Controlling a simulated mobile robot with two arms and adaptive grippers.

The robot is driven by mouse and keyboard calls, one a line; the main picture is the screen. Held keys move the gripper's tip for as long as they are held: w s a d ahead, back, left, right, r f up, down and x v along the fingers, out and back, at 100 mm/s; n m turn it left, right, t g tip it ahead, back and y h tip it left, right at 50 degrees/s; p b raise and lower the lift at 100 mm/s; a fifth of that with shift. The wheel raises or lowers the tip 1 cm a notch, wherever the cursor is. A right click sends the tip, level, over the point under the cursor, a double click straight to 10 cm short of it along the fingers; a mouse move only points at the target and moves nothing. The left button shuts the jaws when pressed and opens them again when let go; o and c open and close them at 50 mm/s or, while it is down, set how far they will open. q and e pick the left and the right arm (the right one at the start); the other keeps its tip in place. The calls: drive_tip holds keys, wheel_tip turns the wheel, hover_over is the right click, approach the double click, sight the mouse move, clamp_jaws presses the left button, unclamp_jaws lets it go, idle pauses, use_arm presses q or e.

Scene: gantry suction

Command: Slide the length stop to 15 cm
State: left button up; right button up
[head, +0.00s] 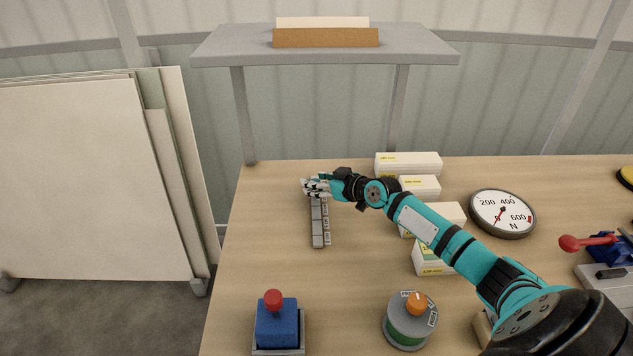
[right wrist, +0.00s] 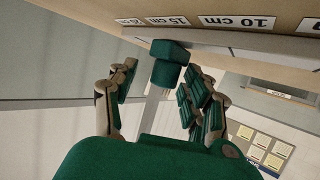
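The length stop is a dark green block (right wrist: 168,62) on a grey rail (head: 318,226), seen in the right wrist view. The block appears nearest the 15 cm label (right wrist: 168,20), with the 10 cm label (right wrist: 237,22) to the right; exact alignment cannot be told. My right gripper (head: 317,187) is over the far end of the rail in the head view and hides the stop there. In the right wrist view my right gripper (right wrist: 160,78) is open, its fingers spread on either side of the block, with visible gaps. My left gripper is out of view.
White boxes (head: 408,164) stand right of the rail, beside my right arm. A force dial (head: 502,213) lies farther right. A blue base with a red knob (head: 277,322) and a round dial with an orange knob (head: 410,320) are at the front. The table left of the rail is clear.

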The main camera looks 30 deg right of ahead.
drive_tip(key=shift+a, duration=0.15)
drive_tip(key=v, duration=1.2)
drive_tip(key=shift+w, duration=0.1)
idle(0.4)
